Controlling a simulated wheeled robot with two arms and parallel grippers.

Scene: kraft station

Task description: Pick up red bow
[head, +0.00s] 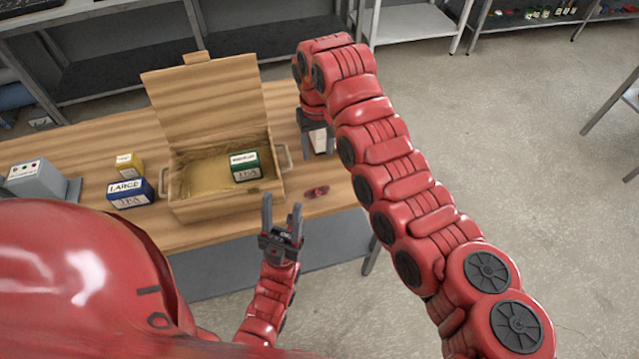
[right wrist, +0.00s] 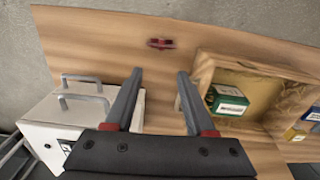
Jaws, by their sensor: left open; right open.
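The small red bow (head: 316,192) lies flat on the wooden table, right of the open box, near the front edge. In the right wrist view, the bow (right wrist: 160,43) lies beyond my right fingertips, roughly in line with the gap between them. My right gripper (right wrist: 160,74) is open and empty above the table.
An open wooden box (head: 185,211) with raised lid holds a green box (head: 245,167). Blue (head: 130,194) and yellow (head: 129,164) boxes and a grey device (head: 38,180) stand to its left. A white case with handles (right wrist: 75,125) stands beside my right gripper.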

